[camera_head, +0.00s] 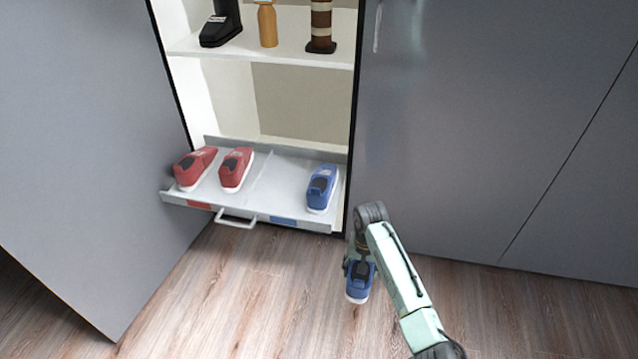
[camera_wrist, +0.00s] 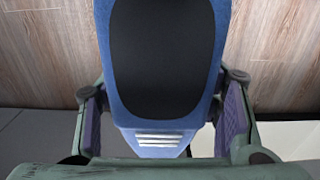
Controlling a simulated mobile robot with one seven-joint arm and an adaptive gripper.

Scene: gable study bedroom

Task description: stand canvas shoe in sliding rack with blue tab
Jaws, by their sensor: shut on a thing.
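A blue canvas shoe (camera_head: 358,284) with a white toe hangs in my gripper (camera_head: 359,266), above the floor and in front of the cabinet's right side. In the wrist view the shoe (camera_wrist: 160,60) lies between the two purple finger pads of my gripper (camera_wrist: 163,125), which is shut on it. The sliding rack (camera_head: 268,190) is pulled out at the cabinet bottom, with a blue tab (camera_head: 284,221) on its right front and a red tab (camera_head: 199,205) on its left front. Another blue shoe (camera_head: 321,188) stands in the right section, near the right wall.
Two red shoes (camera_head: 195,167) (camera_head: 236,169) stand in the rack's left section. A low divider (camera_head: 259,172) splits the rack; bare space lies between it and the standing blue shoe. A handle (camera_head: 235,219) projects in front. An open door (camera_head: 95,130) stands left; a shelf (camera_head: 275,48) is above.

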